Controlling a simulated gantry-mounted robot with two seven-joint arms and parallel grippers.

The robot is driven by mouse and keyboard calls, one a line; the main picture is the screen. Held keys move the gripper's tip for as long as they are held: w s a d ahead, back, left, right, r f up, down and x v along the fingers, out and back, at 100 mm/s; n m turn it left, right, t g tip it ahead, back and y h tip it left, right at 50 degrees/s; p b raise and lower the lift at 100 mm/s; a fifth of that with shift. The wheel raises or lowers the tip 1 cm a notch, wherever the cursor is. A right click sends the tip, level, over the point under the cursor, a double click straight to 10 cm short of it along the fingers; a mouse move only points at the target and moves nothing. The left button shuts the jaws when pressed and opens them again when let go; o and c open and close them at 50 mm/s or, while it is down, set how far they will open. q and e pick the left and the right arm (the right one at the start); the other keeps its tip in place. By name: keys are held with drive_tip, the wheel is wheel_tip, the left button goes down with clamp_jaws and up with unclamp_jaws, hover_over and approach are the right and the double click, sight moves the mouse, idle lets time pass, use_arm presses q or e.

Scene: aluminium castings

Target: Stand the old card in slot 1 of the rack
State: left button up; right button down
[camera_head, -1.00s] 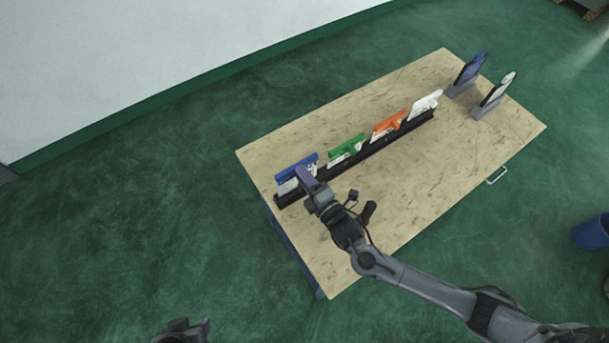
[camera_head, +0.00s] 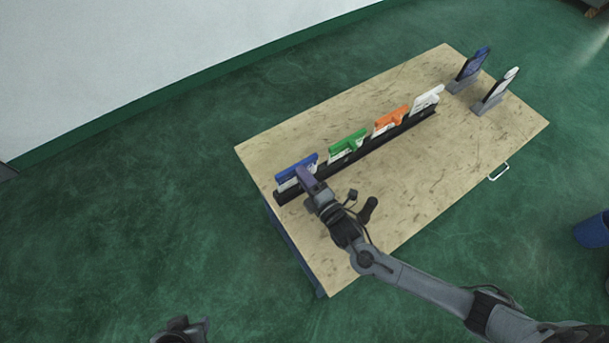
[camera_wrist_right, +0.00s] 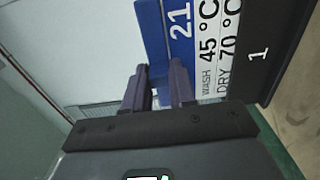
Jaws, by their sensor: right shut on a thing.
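A blue card (camera_head: 288,170) with a white lower part stands at the left end of the black rack (camera_head: 372,152). In the right wrist view the blue card (camera_wrist_right: 181,22) reads 21, WASH 45 °C and DRY 70 °C, beside the rack's dark face (camera_wrist_right: 268,62) marked 1. My right gripper (camera_head: 304,174) is shut on the blue card; its purple fingers (camera_wrist_right: 160,80) lie either side of the blue part. Whether the card's lower edge is fully seated is hidden. My left gripper (camera_head: 184,330) shows only partly at the bottom edge, and its jaws are unclear.
Green (camera_head: 348,142), orange (camera_head: 390,121) and white (camera_head: 427,99) cards stand along the rack. Two grey stands at the table's far right hold a blue card (camera_head: 473,63) and a white card (camera_head: 502,84). The wooden table (camera_head: 450,165) is clear in front.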

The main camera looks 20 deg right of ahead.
use_arm(q)
drive_tip(key=shift+d+f+b, duration=0.1)
drive_tip(key=shift+f+b, duration=0.2)
drive_tip(key=shift+f, duration=0.05)
use_arm(e)
drive_tip(key=shift+f, duration=0.55)
drive_tip(key=c, duration=0.9)
unclamp_jaws()
drive_tip(key=shift+o, duration=0.3)
